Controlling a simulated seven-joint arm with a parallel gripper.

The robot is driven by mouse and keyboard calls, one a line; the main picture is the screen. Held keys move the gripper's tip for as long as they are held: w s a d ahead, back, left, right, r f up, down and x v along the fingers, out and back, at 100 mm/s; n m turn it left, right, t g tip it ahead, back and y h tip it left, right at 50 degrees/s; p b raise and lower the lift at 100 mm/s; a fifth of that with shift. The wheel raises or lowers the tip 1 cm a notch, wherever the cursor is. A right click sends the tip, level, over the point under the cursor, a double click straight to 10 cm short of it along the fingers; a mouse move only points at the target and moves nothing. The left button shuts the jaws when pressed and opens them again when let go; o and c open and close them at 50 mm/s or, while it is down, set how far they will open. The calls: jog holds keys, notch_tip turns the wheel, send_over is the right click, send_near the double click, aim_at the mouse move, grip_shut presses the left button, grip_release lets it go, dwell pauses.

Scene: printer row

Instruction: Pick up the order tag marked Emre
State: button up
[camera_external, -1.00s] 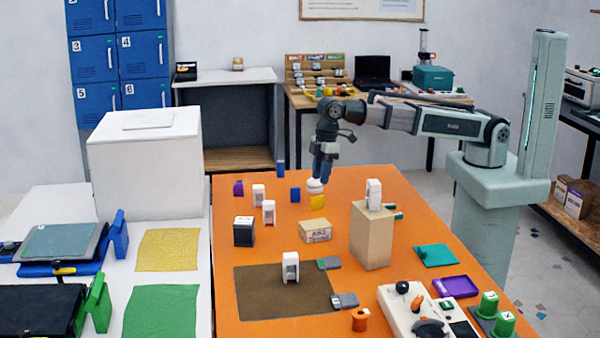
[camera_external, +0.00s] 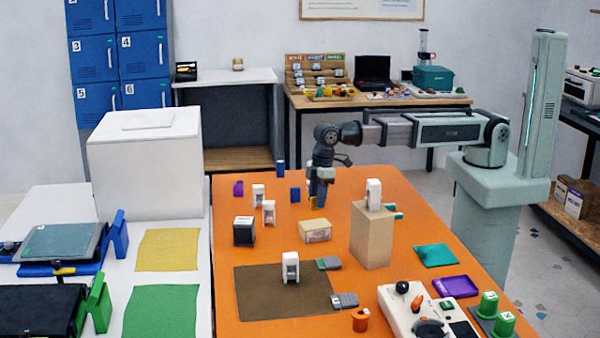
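Several small white upright tag-like pieces stand on the orange table: two at the left (camera_external: 258,195) (camera_external: 268,212), one on the brown mat (camera_external: 290,267), and one on top of a tan box (camera_external: 374,194). Their lettering is too small to read, so I cannot tell which is marked Emre. My gripper (camera_external: 317,203) points down low over the back middle of the table, right of the two left pieces. It covers most of a small yellow block (camera_external: 322,200). Whether its fingers are open, or touch anything, is not clear.
The tall tan box (camera_external: 370,238) stands right of my gripper. A low tan box (camera_external: 315,231), a black box (camera_external: 244,232) and a blue block (camera_external: 295,194) are nearby. A control panel (camera_external: 402,312) fills the front right. The brown mat (camera_external: 260,296) is mostly clear.

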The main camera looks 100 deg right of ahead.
jog(key=shift+f, duration=0.25)
jog(key=shift+c, duration=0.4)
grip_shut()
jog(key=shift+r, duration=0.2)
